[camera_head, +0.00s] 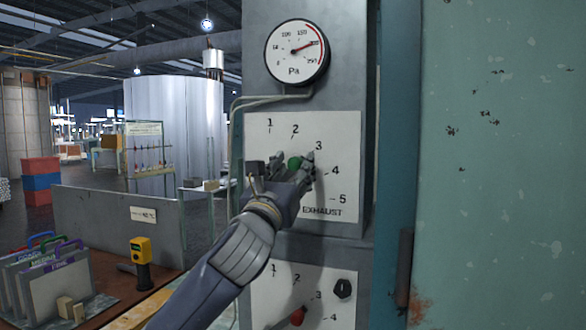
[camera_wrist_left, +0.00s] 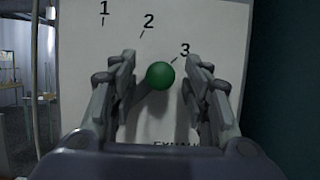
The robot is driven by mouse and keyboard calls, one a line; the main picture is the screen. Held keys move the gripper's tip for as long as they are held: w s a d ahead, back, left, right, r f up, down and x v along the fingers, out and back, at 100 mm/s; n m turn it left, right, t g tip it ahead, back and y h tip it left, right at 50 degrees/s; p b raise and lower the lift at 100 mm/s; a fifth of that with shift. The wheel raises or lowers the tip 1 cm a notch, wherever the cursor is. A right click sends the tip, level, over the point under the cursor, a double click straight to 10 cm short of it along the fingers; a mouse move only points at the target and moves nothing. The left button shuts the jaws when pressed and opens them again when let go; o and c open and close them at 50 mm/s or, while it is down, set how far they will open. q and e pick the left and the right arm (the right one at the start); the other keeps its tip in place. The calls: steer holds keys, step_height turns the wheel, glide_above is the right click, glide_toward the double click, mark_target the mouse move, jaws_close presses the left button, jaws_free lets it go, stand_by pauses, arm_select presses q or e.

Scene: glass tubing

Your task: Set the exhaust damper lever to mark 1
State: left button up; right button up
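The exhaust damper lever has a green knob (camera_head: 294,162). In the left wrist view the knob (camera_wrist_left: 160,75) points up and right toward mark 3, and its shaft runs down and left. The white exhaust plate (camera_head: 262,130) carries marks 1 to 5 in an arc. My left gripper (camera_head: 292,160) is in front of the plate. In the left wrist view its fingers (camera_wrist_left: 158,80) are apart on either side of the knob, with gaps on both sides. The lever's pivot is hidden. My right gripper is in neither view.
A round pressure gauge (camera_head: 297,52) sits above the plate. Below is a second marked plate (camera_head: 262,305) with a red-knobbed lever (camera_head: 298,317) and a black knob (camera_head: 343,288). A green wall panel (camera_head: 500,180) stands at right. A bench with folders (camera_head: 55,290) is at lower left.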

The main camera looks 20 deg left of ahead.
arm_select(q)
jaws_close()
steer(key=shift+a+r+n+y+p, duration=0.4)
steer(key=shift+r+n+p, duration=0.15)
steer(key=shift+n, duration=0.25)
steer(key=shift+w+a+r+n+g+y+p, duration=0.1)
steer(key=shift+a+r+n+g+y+p, duration=0.3)
steer(key=shift+a+n+y+p, duration=0.9)
steer(key=shift+s+a+r+n+g+y+p, duration=0.25)
steer(key=shift+a+r+n+p, duration=0.65)
steer(key=shift+n, duration=1.15)
steer(key=shift+w+a+r+n+g+y+p, duration=0.2)
steer(key=shift+a+n+y+p, duration=0.6)
steer(key=shift+a+n, duration=0.75)
steer(key=shift+d, duration=0.1)
steer(key=shift+o, duration=0.6)
jaws_free()
steer(key=shift+w, duration=0.1)
